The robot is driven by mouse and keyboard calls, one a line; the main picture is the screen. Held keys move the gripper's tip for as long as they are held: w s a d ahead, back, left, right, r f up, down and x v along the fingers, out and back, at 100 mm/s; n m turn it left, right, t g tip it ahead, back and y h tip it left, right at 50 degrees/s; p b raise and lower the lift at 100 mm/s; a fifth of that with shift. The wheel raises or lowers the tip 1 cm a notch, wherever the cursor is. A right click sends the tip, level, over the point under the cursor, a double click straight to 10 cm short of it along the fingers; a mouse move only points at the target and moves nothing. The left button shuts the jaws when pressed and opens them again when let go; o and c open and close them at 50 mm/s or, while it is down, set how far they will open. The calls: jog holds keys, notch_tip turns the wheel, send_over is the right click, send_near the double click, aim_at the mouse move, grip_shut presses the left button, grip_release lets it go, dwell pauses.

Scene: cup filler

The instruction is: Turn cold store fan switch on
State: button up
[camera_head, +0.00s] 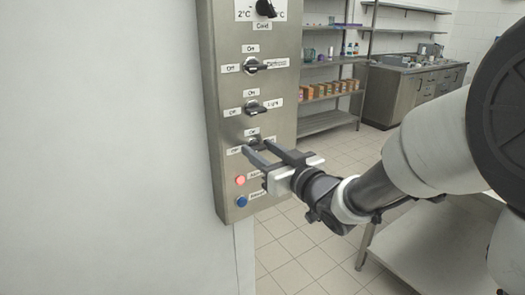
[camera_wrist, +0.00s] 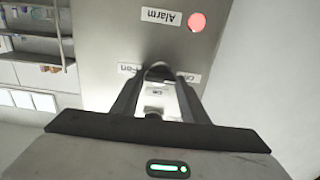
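The fan switch (camera_head: 252,141) is the third, lowest black rotary switch on the steel control panel (camera_head: 222,100). My gripper (camera_head: 267,153) is in front of it, its two dark fingers apart and pointing at the panel. In the wrist view, the fingers (camera_wrist: 157,90) stand either side of the switch (camera_wrist: 158,72), with the "Fan" label (camera_wrist: 130,69) by the left finger and a partly covered label (camera_wrist: 188,77) by the right one. I cannot tell whether the fingers touch the knob; its exact handle angle is partly hidden.
Above are the light switch (camera_head: 253,107), another rotary switch (camera_head: 252,65) and a dial (camera_head: 265,9). Below the fan switch are a red alarm button (camera_head: 240,181) and a blue button (camera_head: 241,201). Shelves (camera_head: 328,122) stand behind; a steel table (camera_head: 425,240) is at lower right.

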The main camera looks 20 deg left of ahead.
jog(key=c, duration=0.5)
jog(key=shift+c, duration=0.2)
jog(key=shift+m, duration=0.4)
jog(key=m+p, duration=0.1)
jog(key=m, duration=0.1)
jog(key=shift+r+m+p, duration=0.1)
jog(key=shift+m+p, duration=0.3)
jog(key=m+p, duration=0.1)
jog(key=m, duration=0.1)
jog(key=m+p, duration=0.1)
jog(key=m, duration=0.1)
jog(key=shift+w+d+m+p, duration=0.15)
jog(key=shift+m+p, duration=0.15)
jog(key=shift+p, duration=0.05)
jog(key=m+p, duration=0.3)
jog(key=m, duration=0.2)
jog(key=shift+m+p, duration=0.3)
jog(key=shift+p, duration=0.05)
jog(key=shift+f+m+p, duration=0.15)
jog(key=shift+m+p, duration=0.6)
jog(key=shift+m, duration=0.3)
jog(key=shift+f+m+p, duration=0.1)
jog(key=shift+m+p, duration=0.6)
jog(key=shift+m, duration=0.35)
